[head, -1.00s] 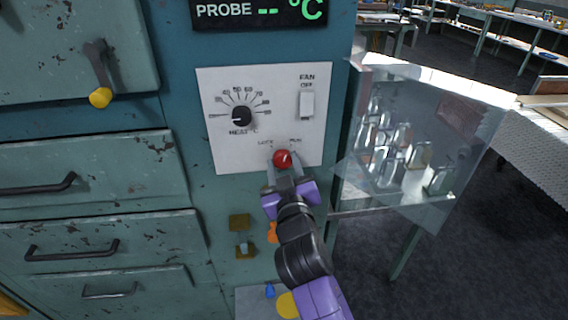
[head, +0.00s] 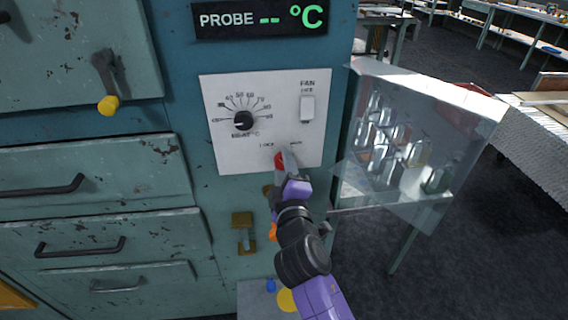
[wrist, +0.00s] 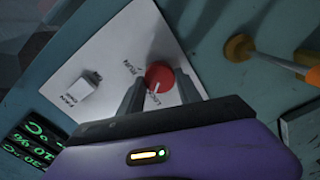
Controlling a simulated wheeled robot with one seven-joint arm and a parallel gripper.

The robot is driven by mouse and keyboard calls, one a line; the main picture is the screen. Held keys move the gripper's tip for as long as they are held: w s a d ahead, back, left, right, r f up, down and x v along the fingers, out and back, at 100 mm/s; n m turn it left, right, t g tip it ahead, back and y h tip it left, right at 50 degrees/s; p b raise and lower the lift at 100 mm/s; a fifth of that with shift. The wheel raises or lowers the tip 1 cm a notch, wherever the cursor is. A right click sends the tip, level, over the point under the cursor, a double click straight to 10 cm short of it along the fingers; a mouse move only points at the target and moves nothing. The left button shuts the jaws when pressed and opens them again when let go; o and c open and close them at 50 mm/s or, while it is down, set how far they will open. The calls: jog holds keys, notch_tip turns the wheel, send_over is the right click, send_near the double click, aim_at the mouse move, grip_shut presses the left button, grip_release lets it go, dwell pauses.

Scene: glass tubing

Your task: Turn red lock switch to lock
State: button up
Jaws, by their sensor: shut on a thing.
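The red lock switch (head: 279,160) is a round red knob low on the white control panel (head: 222,150). In the wrist view the red lock switch (wrist: 159,74) sits between the two grey fingers of my gripper (wrist: 158,85), which is shut on it. A white line on the knob's face points towards the LOCK lettering; the RUN lettering is off to its upper left. In the head view my gripper (head: 286,164) is turned edge-on and covers part of the knob.
The panel also has a black heat dial (head: 243,121) and a white fan switch (head: 308,108). A probe display (head: 260,17) is above. A clear-walled case (head: 420,130) stands close on the right. A yellow-ended lever (head: 108,104) and drawers are on the left.

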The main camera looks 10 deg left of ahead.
jog(key=shift+n+p, duration=0.3)
jog(key=shift+n, duration=0.6)
jog(key=o, duration=1.4)
jog(key=shift+c, duration=0.2)
jog(key=v, duration=0.8)
jog(key=shift+a, duration=0.1)
